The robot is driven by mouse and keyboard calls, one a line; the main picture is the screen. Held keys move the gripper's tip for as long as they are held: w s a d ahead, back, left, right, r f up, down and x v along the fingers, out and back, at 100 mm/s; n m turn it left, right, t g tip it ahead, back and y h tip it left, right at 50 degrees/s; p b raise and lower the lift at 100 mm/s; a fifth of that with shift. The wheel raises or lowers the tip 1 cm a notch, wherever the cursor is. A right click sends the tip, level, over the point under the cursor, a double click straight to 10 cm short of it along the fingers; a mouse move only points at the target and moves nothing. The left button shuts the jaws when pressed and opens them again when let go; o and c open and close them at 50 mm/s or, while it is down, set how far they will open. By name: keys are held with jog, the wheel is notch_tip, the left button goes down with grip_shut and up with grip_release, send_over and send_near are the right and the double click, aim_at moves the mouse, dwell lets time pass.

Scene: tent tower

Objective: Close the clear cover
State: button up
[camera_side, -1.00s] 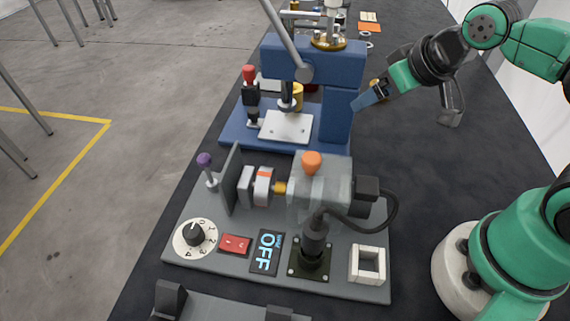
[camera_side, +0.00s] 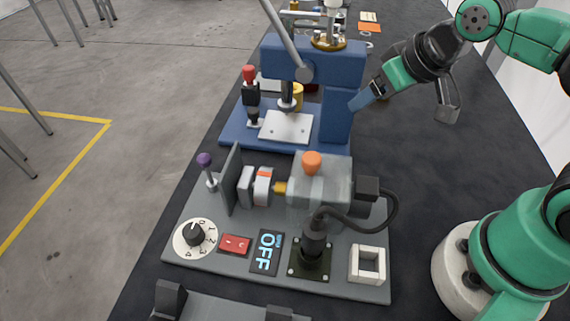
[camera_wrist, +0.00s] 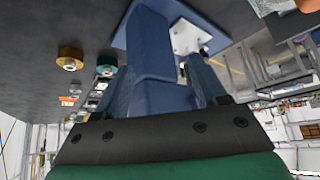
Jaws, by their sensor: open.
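A see-through box-like cover (camera_side: 338,190) appears to sit around the grey motor block with the orange knob, on the grey panel board. Its edges are faint, and I cannot tell whether it is open or shut. An upright dark plate (camera_side: 232,180) stands left of the block. My gripper (camera_side: 352,104) is open and empty, up and to the right of the cover, beside the blue press column. In the wrist view my gripper (camera_wrist: 165,65) has its blue fingers apart, with the blue column seen between them. The cover is not recognizable in the wrist view.
The blue press (camera_side: 335,70) with its lever stands just behind the board. The board (camera_side: 215,265) carries a dial (camera_side: 195,238), a red switch (camera_side: 235,245), an OFF display (camera_side: 266,252), a cable plug (camera_side: 314,240) and a white square frame (camera_side: 367,264). The dark table (camera_side: 430,165) is clear at right.

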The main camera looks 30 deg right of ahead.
aim_at(311, 157)
jog(key=a+r+g, duration=0.1)
jog(key=a+g, duration=0.1)
jog(key=a, duration=0.2)
jog(key=s+a+r+n+g, duration=0.1)
jog(key=a+g, duration=0.1)
jog(key=a, duration=0.2)
jog(key=a+r+g, duration=0.1)
jog(key=a+g, duration=0.1)
jog(key=a, duration=0.2)
jog(key=shift+s+a, duration=0.3)
jog(key=shift+s, duration=0.1)
jog(key=shift+a+f+g, duration=0.1)
jog(key=shift+a+g, duration=0.05)
jog(key=shift+g, duration=0.15)
jog(key=shift+f, duration=2.65)
grip_shut()
